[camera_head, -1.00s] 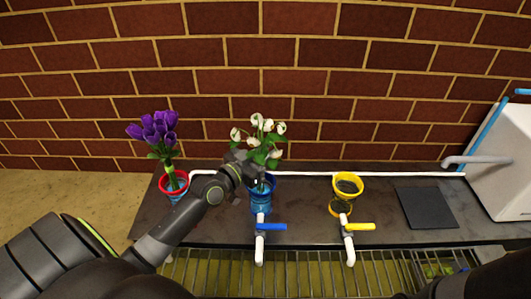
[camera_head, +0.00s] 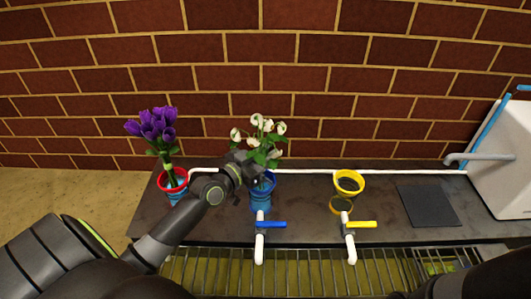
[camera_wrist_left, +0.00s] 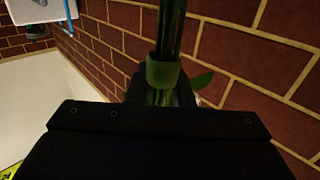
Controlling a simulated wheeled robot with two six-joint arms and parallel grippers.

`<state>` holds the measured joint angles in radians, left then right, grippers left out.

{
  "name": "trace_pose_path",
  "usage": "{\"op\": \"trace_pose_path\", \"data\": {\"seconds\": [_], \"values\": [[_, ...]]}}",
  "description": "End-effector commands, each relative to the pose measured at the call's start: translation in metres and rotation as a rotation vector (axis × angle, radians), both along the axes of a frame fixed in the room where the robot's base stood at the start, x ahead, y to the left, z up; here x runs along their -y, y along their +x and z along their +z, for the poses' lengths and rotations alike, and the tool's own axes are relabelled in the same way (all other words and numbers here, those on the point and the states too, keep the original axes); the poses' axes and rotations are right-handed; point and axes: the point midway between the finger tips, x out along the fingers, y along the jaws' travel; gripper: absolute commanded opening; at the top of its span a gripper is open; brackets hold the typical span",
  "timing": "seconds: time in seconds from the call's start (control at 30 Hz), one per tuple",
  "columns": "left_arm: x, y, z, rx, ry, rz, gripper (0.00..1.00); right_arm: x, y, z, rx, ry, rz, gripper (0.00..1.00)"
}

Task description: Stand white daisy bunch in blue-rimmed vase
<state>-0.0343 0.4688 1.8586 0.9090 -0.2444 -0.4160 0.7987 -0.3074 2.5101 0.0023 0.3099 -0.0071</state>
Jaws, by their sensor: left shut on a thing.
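The white daisy bunch (camera_head: 262,140) stands upright over the blue-rimmed vase (camera_head: 262,200), its white heads and green leaves above the rim. My left gripper (camera_head: 253,170) is shut on its stems just above and behind the left side of the rim. In the left wrist view the green stems with a green band (camera_wrist_left: 163,75) run between the dark fingers. The arm covers part of the rim, so I cannot tell how deep the stems reach into the vase. My right gripper is out of view.
A red-rimmed vase (camera_head: 178,195) with purple flowers (camera_head: 153,127) stands to the left. A yellow-rimmed vase (camera_head: 349,183) stands to the right. Blue (camera_head: 270,225) and yellow (camera_head: 360,225) tap handles are in front. A dark square mat (camera_head: 427,206) lies further right.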

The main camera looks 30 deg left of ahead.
Motion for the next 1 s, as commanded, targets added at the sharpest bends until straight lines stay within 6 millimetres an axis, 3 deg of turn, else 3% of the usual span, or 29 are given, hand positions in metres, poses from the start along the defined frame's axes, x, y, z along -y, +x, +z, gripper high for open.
{"op": "trace_pose_path", "data": {"seconds": [0.97,1.0], "values": [[0.0001,0.0001,-0.0079,0.002,0.000,0.000,0.00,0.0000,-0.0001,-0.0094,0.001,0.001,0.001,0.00],[0.0001,0.0002,-0.0079,0.002,0.000,0.000,0.22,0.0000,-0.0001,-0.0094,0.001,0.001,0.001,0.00]]}}
